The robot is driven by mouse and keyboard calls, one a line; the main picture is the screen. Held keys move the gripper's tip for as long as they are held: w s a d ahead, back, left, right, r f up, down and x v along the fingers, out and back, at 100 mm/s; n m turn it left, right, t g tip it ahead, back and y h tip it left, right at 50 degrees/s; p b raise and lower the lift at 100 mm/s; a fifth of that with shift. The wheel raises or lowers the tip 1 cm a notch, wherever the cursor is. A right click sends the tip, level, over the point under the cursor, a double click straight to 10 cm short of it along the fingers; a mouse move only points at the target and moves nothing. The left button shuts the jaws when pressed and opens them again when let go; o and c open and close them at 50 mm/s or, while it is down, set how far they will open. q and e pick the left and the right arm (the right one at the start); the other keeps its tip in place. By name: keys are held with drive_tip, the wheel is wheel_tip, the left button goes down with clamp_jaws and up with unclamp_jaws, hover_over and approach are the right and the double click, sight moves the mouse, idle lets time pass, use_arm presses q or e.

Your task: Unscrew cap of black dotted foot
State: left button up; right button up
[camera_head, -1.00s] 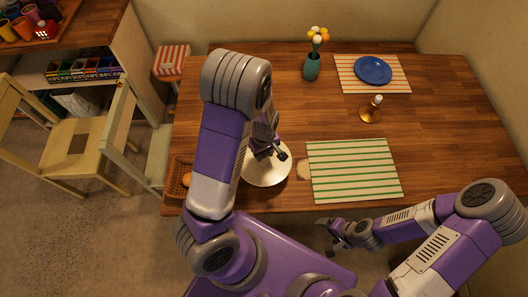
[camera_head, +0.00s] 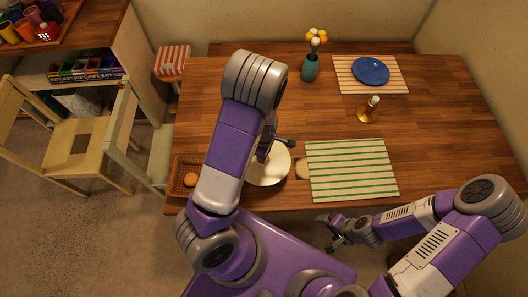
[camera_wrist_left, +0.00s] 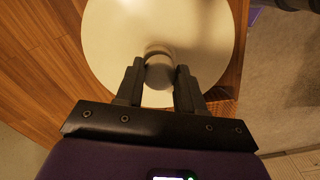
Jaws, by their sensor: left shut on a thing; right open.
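My left gripper (camera_head: 268,150) is over a cream-white round plate (camera_head: 270,178), partly hidden by my own arm in the head view. No black dotted foot can be made out. My right gripper (camera_head: 335,232) is open and empty, off the table's front edge.
A basket (camera_head: 176,187) with an orange item is left of the plate. A green-striped mat (camera_head: 350,168) lies to its right. A brass candlestick (camera_head: 368,112), a blue plate (camera_head: 371,71) and a teal vase (camera_head: 310,68) stand farther back. The table's middle is clear.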

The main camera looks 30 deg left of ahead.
use_arm(q)
drive_tip(key=shift+s, duration=0.1)
drive_tip(key=n+p, duration=0.1)
drive_tip(key=n, duration=0.1)
drive_tip(key=shift+n+p, duration=0.3)
drive_tip(key=shift+n, duration=0.1)
drive_tip(key=shift+d+f+n, duration=0.1)
drive_tip(key=shift+n, duration=0.6)
drive_tip(key=shift+r+p, duration=1.35)
drive_tip(key=shift+p, duration=0.1)
drive_tip(key=shift+w, duration=0.2)
wheel_tip(320, 180, up, 4)
drive_tip(key=p, duration=0.4)
